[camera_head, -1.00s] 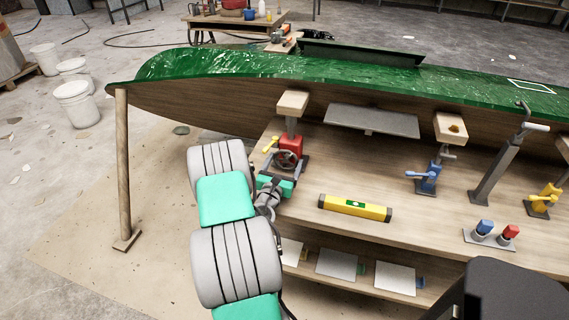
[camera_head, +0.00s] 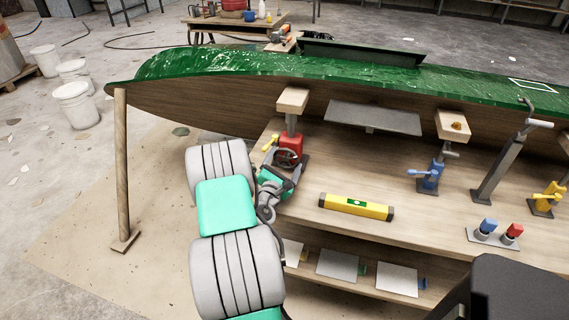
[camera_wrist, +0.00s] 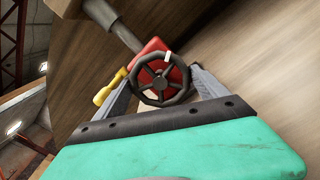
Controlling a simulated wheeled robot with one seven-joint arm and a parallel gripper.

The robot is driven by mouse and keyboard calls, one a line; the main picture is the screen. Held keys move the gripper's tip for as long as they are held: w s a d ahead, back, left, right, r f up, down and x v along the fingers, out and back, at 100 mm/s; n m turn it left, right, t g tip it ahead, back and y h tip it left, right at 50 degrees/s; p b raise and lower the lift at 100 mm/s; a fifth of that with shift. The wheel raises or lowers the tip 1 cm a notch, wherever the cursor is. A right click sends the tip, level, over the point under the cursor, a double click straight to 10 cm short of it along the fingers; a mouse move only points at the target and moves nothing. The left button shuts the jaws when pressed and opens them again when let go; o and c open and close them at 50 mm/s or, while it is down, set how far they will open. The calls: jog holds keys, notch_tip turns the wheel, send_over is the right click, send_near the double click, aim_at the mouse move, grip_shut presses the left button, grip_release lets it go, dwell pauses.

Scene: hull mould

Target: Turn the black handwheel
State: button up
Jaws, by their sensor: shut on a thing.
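The black handwheel (camera_wrist: 144,87) is a spoked ring with a white mark on its rim, on the front of a red jack body (camera_wrist: 148,52) that carries a yellow lever (camera_wrist: 109,87). In the head view the handwheel (camera_head: 287,158) is small and partly covered by my arm. My gripper (camera_wrist: 162,84) is shut on the handwheel, with one finger at each side of the rim. In the wrist view the white mark sits at the upper right of the rim. In the head view my gripper (camera_head: 279,176) is at the red jack on the bench.
A yellow level (camera_head: 355,206) lies on the bench (camera_head: 400,232) to the right. A blue jack (camera_head: 429,178) and a yellow jack (camera_head: 545,198) stand farther right. The green hull (camera_head: 260,66) overhangs the jacks. A wooden leg (camera_head: 122,170) stands at the left.

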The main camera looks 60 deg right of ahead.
jog(key=shift+f, duration=0.1)
dwell(0.4)
jog(key=o, duration=1.1)
jog(key=shift+o, duration=0.2)
jog(key=a, duration=0.2)
jog(key=a+b, duration=0.1)
jog(key=a, duration=0.1)
jog(key=s+a, duration=0.1)
jog(key=a, duration=0.2)
jog(key=shift+s+a, duration=0.15)
jog(key=shift+a, duration=0.25)
